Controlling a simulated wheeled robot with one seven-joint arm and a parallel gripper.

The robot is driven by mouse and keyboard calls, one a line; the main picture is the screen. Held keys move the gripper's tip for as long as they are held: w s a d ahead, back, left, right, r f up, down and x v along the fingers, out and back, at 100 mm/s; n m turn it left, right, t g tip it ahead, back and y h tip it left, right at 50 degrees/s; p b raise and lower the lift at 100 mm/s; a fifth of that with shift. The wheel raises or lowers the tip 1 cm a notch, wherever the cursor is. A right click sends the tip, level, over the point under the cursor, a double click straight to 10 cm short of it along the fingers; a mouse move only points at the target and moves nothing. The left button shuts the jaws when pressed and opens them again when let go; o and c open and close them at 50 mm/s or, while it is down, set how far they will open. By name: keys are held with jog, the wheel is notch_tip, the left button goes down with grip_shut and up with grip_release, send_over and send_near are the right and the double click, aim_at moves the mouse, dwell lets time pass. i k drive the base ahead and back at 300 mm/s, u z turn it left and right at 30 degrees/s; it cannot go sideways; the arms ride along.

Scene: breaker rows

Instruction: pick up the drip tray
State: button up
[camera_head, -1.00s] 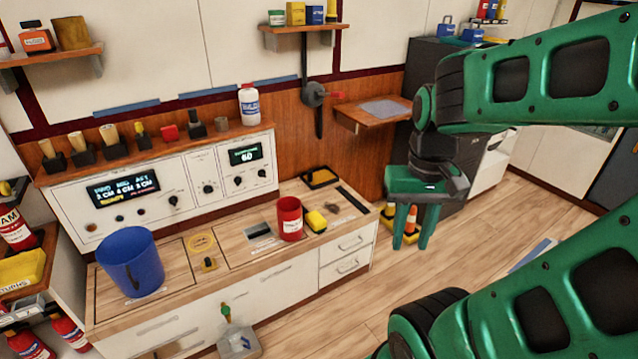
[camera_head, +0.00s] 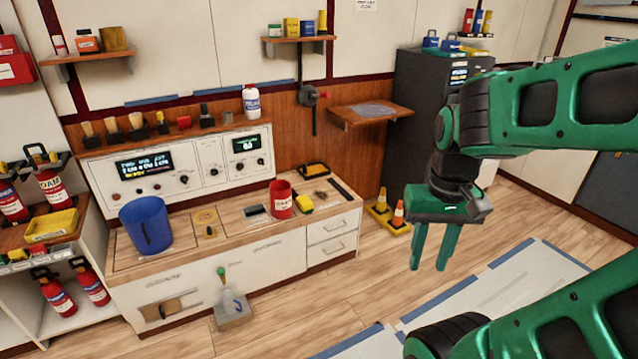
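No thing is clearly marked as the drip tray. A shallow dark tray (camera_head: 314,170) lies at the back right of the wooden counter and may be it; its inside is hard to make out.
On the counter (camera_head: 226,241) stand a blue bucket (camera_head: 146,225), a red can (camera_head: 280,197) and a yellow block (camera_head: 303,204). Orange cones (camera_head: 397,214) stand on a yellow base behind my gripper. Fire extinguishers (camera_head: 52,190) line the left shelf. Blue-edged white floor sheets (camera_head: 500,290) lie at the lower right.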

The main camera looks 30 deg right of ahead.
aim_at(311, 170)
jog(key=u, duration=0.15)
jog(key=k, duration=0.15)
jog(key=z, duration=1.1)
jog(key=i, duration=0.85)
jog(key=z, duration=0.6)
jog(key=i, duration=1.25)
jog(key=u, duration=0.9)
jog(key=i, duration=0.85)
jog(key=u, duration=0.65)
